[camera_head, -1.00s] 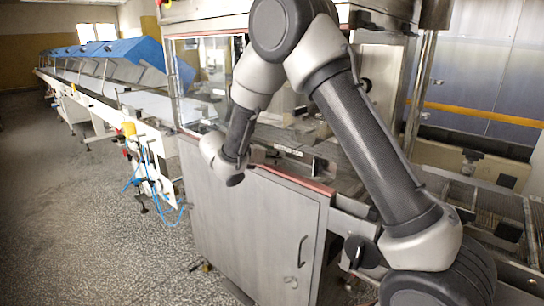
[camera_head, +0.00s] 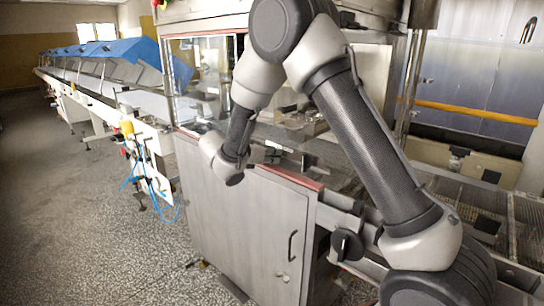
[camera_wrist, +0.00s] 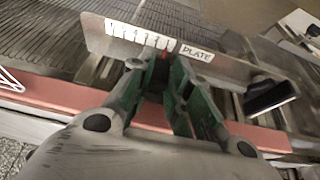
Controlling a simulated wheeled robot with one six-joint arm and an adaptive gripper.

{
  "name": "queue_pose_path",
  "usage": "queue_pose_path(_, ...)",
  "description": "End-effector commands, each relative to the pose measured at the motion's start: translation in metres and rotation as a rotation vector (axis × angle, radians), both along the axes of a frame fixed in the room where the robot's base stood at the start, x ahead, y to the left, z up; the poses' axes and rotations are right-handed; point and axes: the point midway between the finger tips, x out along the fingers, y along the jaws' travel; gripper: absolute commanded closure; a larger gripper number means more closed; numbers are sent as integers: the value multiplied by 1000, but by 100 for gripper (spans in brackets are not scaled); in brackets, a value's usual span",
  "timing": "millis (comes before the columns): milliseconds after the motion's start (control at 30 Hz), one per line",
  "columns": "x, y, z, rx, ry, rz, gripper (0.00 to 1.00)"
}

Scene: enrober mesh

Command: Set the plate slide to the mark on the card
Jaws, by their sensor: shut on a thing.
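In the wrist view a metal rail carries a white scale (camera_wrist: 140,37) with black ticks and a label reading PLATE (camera_wrist: 197,53). A small red pointer (camera_wrist: 165,53) shows at the scale's right end, just beyond my fingertips. My gripper (camera_wrist: 160,72) has green-lined fingers closed in front of the rail. It is shut on a part of the plate slide, which the fingers mostly hide. In the head view my gripper (camera_head: 268,155) is small and dark above the cabinet's front edge. I cannot make out a card with a mark in either view.
A black handle (camera_wrist: 270,97) sticks out to the right of the rail. A red strip (camera_wrist: 60,92) runs along the near edge. The steel cabinet (camera_head: 245,230) stands below. A conveyor with blue covers (camera_head: 125,60) runs back at left, with open floor (camera_head: 80,220) beside it.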

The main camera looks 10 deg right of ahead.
Motion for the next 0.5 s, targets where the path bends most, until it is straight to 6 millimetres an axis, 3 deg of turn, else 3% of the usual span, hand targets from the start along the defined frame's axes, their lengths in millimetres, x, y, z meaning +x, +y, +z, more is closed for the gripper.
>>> queue_pose_path(233,-3,-3,-1,-5,5,-9,100)
queue_pose_path(267,-3,-3,-1,-5,5,-9,75)
queue_pose_path(333,-4,-3,-1,-5,6,-10,63)
queue_pose_path(500,-3,-3,-1,-4,4,-8,59)
